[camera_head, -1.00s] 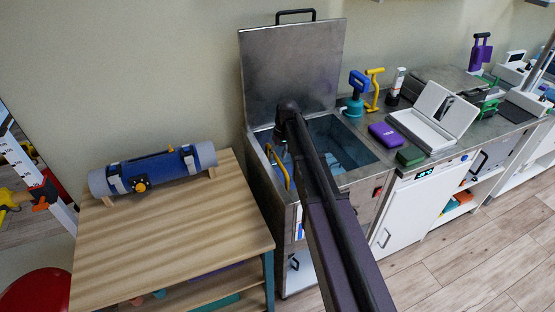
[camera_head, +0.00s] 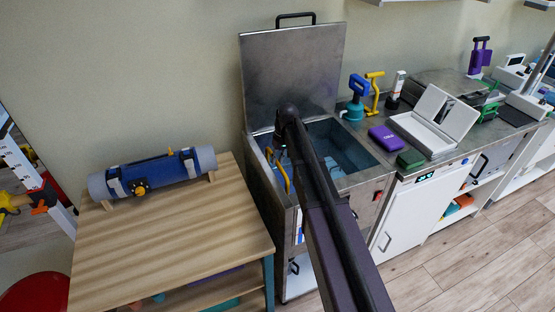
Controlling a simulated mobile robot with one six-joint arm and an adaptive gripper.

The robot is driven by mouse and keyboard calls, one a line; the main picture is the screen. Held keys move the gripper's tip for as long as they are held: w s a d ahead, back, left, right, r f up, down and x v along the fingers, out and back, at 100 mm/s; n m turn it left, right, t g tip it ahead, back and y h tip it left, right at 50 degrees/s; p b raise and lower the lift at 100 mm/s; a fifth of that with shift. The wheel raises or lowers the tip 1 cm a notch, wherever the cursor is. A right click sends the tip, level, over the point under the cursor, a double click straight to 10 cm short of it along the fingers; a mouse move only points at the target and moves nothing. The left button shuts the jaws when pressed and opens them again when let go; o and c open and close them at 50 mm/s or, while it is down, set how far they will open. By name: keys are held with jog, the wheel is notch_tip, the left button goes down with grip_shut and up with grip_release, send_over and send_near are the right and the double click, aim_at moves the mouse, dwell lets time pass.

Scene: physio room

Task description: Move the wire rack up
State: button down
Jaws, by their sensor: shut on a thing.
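A steel tank (camera_head: 262,180) stands open in the middle, with its grey lid (camera_head: 292,75) raised against the wall. Its inside (camera_head: 350,150) looks blue. A yellow bar, bent like a handle (camera_head: 284,178), shows at the tank's left side beside my arm; I cannot tell whether it belongs to the wire rack. No wire rack can be made out clearly. My dark arm reaches from the bottom edge to above the tank and covers much of the opening. My gripper is hidden behind the arm, so its hold cannot be seen.
A wooden table (camera_head: 170,240) with a blue roll (camera_head: 155,172) stands left of the tank. On the counter to the right are a teal-and-blue pump (camera_head: 355,98), a purple box (camera_head: 387,138), a green box (camera_head: 410,158) and an open white case (camera_head: 425,135). Floor is clear at lower right.

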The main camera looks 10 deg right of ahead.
notch_tip(320, 180, up, 15)
jog(key=p, duration=1.5)
jog(key=shift+w+r, duration=0.15)
jog(key=c, duration=0.6)
grip_release()
notch_tip(320, 180, down, 16)
jog(key=b, duration=1.5)
jog(key=shift+r, duration=0.2)
notch_tip(320, 180, up, 14)
jog(key=d+p, duration=0.3)
jog(key=p, duration=1.1)
jog(key=s+d+f+m+h+b, duration=0.1)
jog(key=s+f+b, duration=0.3)
jog(key=s, duration=0.8)
jog(key=s+d+f+m+h+b, duration=0.1)
jog(key=s+f+b, duration=0.3)
jog(key=s, duration=0.9)
jog(key=shift+d+f+m+t+b, duration=0.3)
jog(key=shift+d+m+b, duration=0.05)
jog(key=shift+d+m, duration=0.2)
